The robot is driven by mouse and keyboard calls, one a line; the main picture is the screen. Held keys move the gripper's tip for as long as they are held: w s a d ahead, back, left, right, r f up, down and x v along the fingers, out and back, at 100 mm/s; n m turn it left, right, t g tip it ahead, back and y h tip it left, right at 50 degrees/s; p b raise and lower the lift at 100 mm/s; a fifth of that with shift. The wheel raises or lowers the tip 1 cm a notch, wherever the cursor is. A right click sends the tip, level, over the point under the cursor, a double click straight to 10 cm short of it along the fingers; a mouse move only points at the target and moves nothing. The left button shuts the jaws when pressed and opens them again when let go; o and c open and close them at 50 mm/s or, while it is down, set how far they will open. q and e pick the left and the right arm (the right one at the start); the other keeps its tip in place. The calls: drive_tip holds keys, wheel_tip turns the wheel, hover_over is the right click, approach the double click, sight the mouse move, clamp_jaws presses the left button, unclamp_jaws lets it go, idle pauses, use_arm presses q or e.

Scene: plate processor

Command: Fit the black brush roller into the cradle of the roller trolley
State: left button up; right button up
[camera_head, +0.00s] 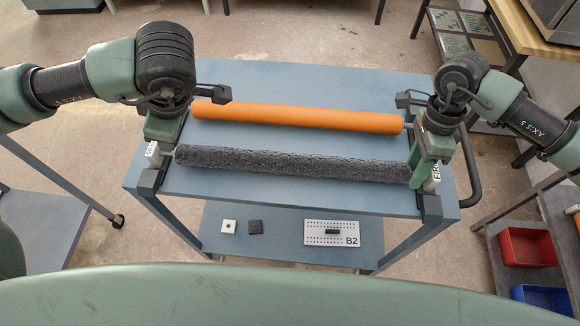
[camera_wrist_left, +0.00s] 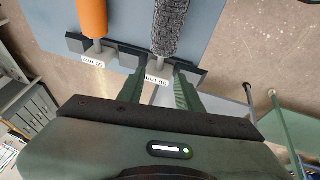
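The black brush roller (camera_head: 290,164) lies level across the front of the blue roller trolley (camera_head: 300,215). Its shaft end (camera_wrist_left: 159,65) shows in the left wrist view, in line with a gap between blocks of the black cradle bracket (camera_wrist_left: 130,55); I cannot tell if it is fully seated. The front cradle brackets (camera_head: 147,182) stand at both trolley sides. My left gripper (camera_wrist_left: 157,88) is at the roller's left end, its green fingers apart on either side of the shaft line with gaps. My right gripper (camera_head: 420,176) is at the right end; its finger gap is hidden.
An orange roller (camera_head: 295,117) lies parallel behind the black one. Small parts and a plate marked B2 (camera_head: 345,233) lie on the trolley's lower shelf. A black handle (camera_head: 472,165) sticks out at the right. Red (camera_head: 527,246) and blue bins stand lower right.

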drive_tip(key=shift+r, duration=0.1)
use_arm(q)
drive_tip(key=shift+s+d+r, duration=0.1)
drive_tip(key=shift+d+r, duration=0.1)
drive_tip(key=shift+r, duration=0.3)
use_arm(e)
wheel_tip(320, 180, up, 12)
drive_tip(key=w, duration=0.2)
drive_tip(key=shift+w+f, duration=0.2)
drive_tip(key=shift+f, duration=0.05)
